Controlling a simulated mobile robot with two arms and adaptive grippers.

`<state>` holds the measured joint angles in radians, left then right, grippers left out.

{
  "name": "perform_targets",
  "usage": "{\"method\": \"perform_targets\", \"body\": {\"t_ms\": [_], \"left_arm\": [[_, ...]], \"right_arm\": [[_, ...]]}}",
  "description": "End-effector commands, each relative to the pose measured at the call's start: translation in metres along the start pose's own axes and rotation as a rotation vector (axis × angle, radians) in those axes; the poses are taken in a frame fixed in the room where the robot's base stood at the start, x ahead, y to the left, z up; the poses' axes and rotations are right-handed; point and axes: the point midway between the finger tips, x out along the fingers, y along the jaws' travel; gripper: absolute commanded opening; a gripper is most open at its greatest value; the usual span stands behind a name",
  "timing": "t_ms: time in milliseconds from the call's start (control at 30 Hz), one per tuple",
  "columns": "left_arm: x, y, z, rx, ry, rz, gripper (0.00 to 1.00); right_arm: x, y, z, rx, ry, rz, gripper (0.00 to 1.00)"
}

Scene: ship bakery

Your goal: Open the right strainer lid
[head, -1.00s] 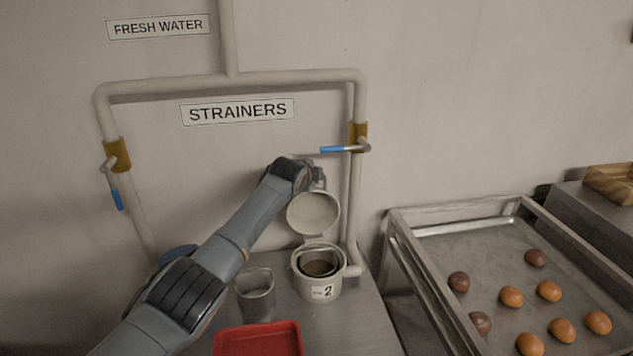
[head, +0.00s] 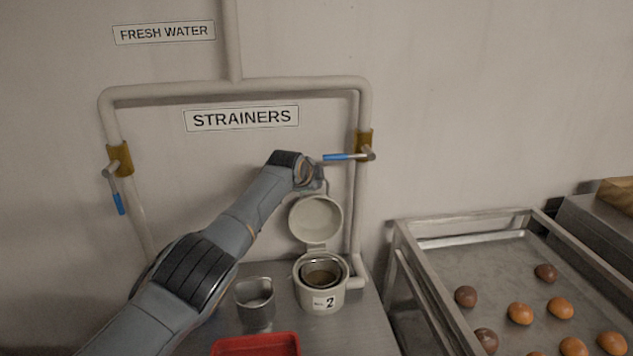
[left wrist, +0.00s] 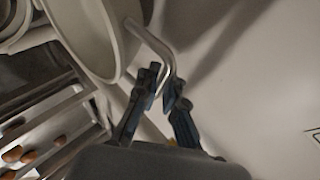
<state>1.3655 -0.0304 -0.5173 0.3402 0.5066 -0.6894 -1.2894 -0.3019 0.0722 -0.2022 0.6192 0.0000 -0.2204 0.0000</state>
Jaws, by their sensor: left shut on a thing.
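The right strainer, a pale pot (head: 320,301) marked 2, stands on the metal counter below the right pipe. Its round lid (head: 316,219) stands raised at the rear hinge, its inner face toward me, and the metal basket (head: 321,274) shows in the open mouth. My left gripper (head: 322,182) is at the top of the lid, partly hidden behind my wrist. In the left wrist view, its fingers (left wrist: 165,88) are shut on the bent metal lid handle (left wrist: 157,47), beside the pale lid (left wrist: 88,35). My right gripper is not in view.
A blue-handled valve (head: 345,156) sits just right of my left wrist. A metal cup (head: 254,302) and a red tray (head: 257,346) are on the counter at left. A rack tray (head: 440,249) with several buns stands at right.

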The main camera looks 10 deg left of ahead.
Motion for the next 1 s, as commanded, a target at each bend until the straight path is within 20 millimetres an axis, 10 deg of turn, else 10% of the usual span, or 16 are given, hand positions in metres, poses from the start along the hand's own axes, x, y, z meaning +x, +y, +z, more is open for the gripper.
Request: {"method": "perform_targets", "body": {"t_ms": [133,1000], "left_arm": [[-0.001,-0.001,-0.001,-0.001,0.002,-0.003,0.32],[-0.031,-0.001,0.000,0.001,0.002,-0.004,0.32]], "right_arm": [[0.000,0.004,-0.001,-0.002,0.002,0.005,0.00],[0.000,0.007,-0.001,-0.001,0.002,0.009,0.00]]}}
